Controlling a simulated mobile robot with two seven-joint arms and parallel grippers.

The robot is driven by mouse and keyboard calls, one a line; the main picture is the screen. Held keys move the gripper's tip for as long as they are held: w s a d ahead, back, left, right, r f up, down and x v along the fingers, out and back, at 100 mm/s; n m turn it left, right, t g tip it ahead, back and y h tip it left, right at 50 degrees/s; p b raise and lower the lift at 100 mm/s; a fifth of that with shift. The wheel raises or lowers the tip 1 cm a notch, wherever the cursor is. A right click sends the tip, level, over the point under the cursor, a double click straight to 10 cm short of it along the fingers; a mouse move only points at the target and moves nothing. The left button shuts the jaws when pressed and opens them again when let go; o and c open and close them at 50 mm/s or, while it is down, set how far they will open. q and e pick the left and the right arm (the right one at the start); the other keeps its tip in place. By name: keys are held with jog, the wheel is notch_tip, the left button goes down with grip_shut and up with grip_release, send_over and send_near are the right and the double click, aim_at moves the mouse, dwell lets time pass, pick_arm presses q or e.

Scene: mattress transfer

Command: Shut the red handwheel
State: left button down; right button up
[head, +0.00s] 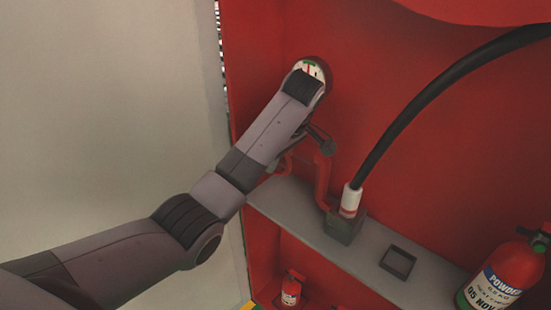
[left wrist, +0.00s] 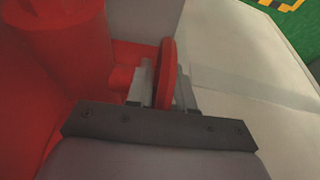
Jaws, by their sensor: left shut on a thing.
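The red handwheel (left wrist: 167,68) shows nearly edge-on in the left wrist view, as a thin red disc. My left gripper (left wrist: 163,88) is shut on its rim, with one pale finger on each side of the disc. A thick red pipe body (left wrist: 70,60) stands to the left of the wheel in that view. In the head view my left arm reaches into the red cabinet and hides most of the wheel and the fingers. A red bent pipe (head: 322,180) shows just right of the arm. My right gripper is not in view.
A grey shelf (head: 375,262) crosses the cabinet below the pipe. A black hose (head: 430,90) rises from a white-and-red fitting (head: 350,201) to the right. Fire extinguishers (head: 505,275) stand at the lower right and below the shelf (head: 291,289). A pale panel (head: 110,110) is at left.

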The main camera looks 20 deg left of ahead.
pick_arm(q)
jog(key=shift+h, duration=0.3)
jog(key=shift+g+h, duration=0.9)
jog(key=shift+h, duration=1.8)
jog(key=c, duration=1.1)
grip_release()
jog(key=shift+r, duration=0.15)
